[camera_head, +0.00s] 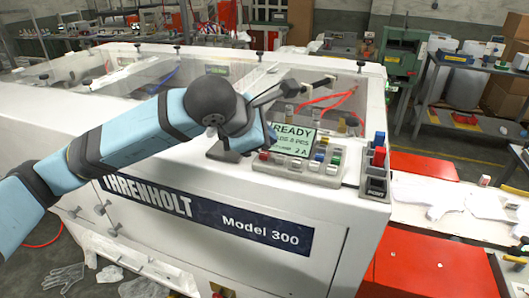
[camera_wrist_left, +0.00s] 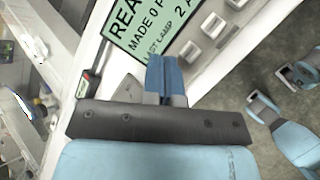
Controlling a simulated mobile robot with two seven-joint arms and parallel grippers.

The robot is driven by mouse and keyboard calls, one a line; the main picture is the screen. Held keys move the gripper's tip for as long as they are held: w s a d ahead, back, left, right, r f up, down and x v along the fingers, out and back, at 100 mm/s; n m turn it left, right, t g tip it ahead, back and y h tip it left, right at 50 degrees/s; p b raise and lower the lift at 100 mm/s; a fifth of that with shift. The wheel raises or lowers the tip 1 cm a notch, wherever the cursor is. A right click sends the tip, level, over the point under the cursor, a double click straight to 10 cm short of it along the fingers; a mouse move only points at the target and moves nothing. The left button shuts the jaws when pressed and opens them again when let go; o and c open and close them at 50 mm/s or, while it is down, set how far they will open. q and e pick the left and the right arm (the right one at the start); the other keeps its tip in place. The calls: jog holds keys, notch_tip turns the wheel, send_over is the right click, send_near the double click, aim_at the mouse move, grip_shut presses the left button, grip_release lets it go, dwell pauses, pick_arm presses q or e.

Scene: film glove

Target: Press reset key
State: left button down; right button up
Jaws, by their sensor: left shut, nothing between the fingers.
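The control panel (camera_head: 305,170) sits on the near top edge of the white machine. Its green screen (camera_head: 292,138) reads READY and also shows in the left wrist view (camera_wrist_left: 142,25). Below the screen are small keys, among them a red key (camera_head: 264,155) and a green key (camera_head: 334,161). I cannot read a reset label on any key. My left gripper (camera_head: 268,133) is shut and empty, at the left side of the screen. In the left wrist view its blue fingers (camera_wrist_left: 165,75) overlap the screen's edge; contact cannot be told.
A dark box with red and blue blocks (camera_head: 376,165) stands right of the panel. A dark jointed rod (camera_head: 300,87) and red cables (camera_head: 325,100) lie behind it. Red cabinets (camera_head: 415,265) stand at the right. A work table (camera_head: 475,70) is farther back.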

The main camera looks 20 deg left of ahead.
aim_at(265, 154)
pick_arm(q)
jog(key=shift+r, duration=0.1)
jog(key=shift+r+p, duration=0.7)
jog(key=shift+r, duration=1.75)
